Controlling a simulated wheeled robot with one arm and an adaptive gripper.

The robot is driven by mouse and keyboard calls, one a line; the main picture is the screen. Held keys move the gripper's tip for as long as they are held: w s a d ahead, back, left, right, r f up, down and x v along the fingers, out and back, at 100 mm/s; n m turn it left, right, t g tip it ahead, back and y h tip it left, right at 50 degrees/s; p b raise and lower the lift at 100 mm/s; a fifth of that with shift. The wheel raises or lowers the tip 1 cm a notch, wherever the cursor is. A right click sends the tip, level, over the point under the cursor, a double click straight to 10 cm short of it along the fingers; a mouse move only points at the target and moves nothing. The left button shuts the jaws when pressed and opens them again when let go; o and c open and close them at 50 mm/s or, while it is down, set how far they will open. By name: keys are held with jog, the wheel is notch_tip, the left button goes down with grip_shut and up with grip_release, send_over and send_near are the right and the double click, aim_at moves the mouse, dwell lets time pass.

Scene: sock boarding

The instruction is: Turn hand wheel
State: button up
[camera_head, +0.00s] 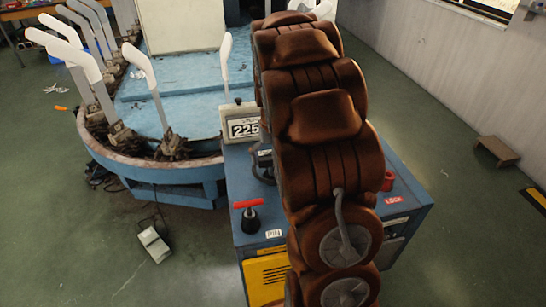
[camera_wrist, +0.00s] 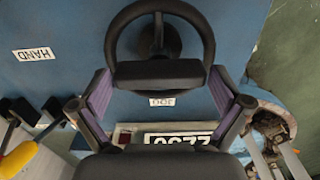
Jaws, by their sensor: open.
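The black hand wheel (camera_wrist: 113,38) shows as a ring with a central hub at the top of the wrist view, mounted on a blue panel. A dark block (camera_wrist: 160,74) crosses its lower edge; I cannot tell whether it is part of the wheel. My gripper (camera_wrist: 158,84) is open, its purple-padded fingers spread to the left and right of this block. I cannot tell whether they touch anything.
A blue cabinet (camera_head: 405,205) carries a numeric display (camera_head: 243,127), a red T-handle (camera_head: 248,203) and a red LOCK knob (camera_head: 388,180). A blue round platform (camera_head: 175,95) with several white sock forms stands behind left. A foot pedal (camera_head: 153,244) lies on the floor. The right floor is mostly clear.

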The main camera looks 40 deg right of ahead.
jog(key=shift+c, duration=0.4)
jog(key=c, duration=0.7)
jog(key=m+b, duration=0.1)
jog(key=m, duration=0.4)
jog(key=shift+m+b, duration=0.3)
jog(key=shift+b, duration=0.05)
jog(key=m, duration=0.6)
jog(key=o, duration=0.8)
